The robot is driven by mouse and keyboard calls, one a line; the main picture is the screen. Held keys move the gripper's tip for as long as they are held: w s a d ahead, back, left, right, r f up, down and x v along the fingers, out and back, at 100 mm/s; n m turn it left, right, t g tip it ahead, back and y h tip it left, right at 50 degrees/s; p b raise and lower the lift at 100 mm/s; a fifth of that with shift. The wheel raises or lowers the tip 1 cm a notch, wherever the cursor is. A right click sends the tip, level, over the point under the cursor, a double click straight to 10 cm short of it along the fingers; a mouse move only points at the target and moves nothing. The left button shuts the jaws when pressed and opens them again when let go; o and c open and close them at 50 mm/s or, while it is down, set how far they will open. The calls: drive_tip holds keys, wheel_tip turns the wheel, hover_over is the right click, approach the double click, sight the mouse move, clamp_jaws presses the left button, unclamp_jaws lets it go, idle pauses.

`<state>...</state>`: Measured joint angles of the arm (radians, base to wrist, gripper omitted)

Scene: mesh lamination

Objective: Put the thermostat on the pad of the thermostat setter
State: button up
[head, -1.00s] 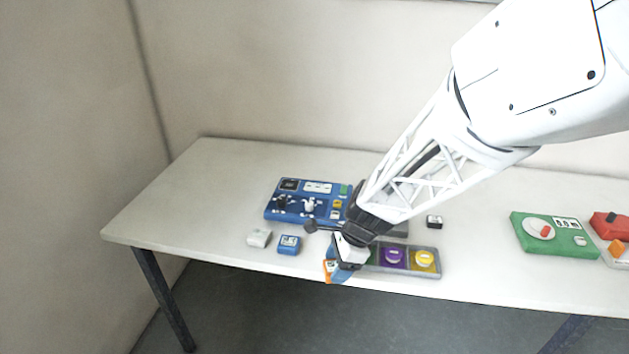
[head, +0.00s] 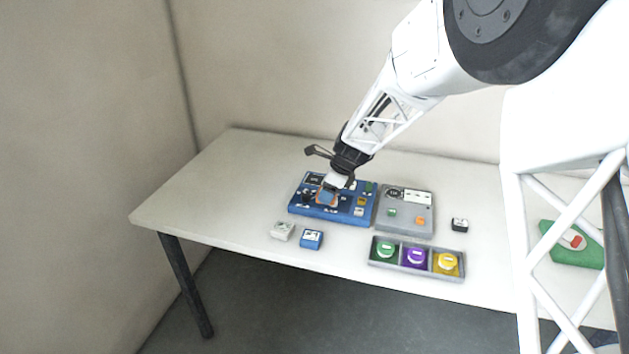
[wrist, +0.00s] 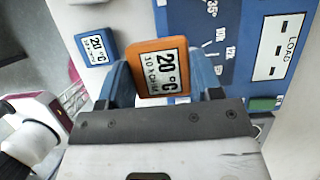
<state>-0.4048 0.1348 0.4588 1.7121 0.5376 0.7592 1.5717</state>
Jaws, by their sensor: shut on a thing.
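My gripper (head: 331,188) is shut on an orange-rimmed thermostat (wrist: 160,73) whose white face reads 20 °C. In the wrist view the blue fingers clasp it from both sides, and its display faces the camera. In the head view the held thermostat (head: 326,197) is over the left-middle part of a blue panel, which I take to be the thermostat setter (head: 341,213). In the wrist view this blue panel (wrist: 236,22) shows 35° markings and a LOAD label. The gripper hides part of the panel, and I cannot tell whether the thermostat touches it. The pad is not clearly visible.
A blue block with a similar display (head: 311,239) and a white block (head: 282,231) lie in front of the panel. A grey panel (head: 424,198) is right of it. A tray (head: 400,268) with green, purple and yellow pieces is in front. A black-and-white block (head: 459,225) lies right.

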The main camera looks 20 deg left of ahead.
drive_tip(key=shift+w+a+r, duration=0.1)
drive_tip(key=shift+w+a, duration=0.45)
drive_tip(key=shift+w, duration=0.15)
drive_tip(key=shift+w, duration=0.1)
drive_tip(key=shift+w+a, duration=0.3)
drive_tip(key=shift+w, duration=0.2)
hover_over(311, 179)
drive_tip(key=d, duration=0.2)
drive_tip(key=shift+s+f, duration=0.3)
drive_tip(key=shift+f, duration=0.4)
drive_tip(key=shift+w+a+f, duration=0.1)
drive_tip(key=shift+w+a, duration=0.15)
drive_tip(key=shift+w, duration=0.1)
drive_tip(key=shift+f, duration=1.7)
drive_tip(key=shift+f, duration=0.1)
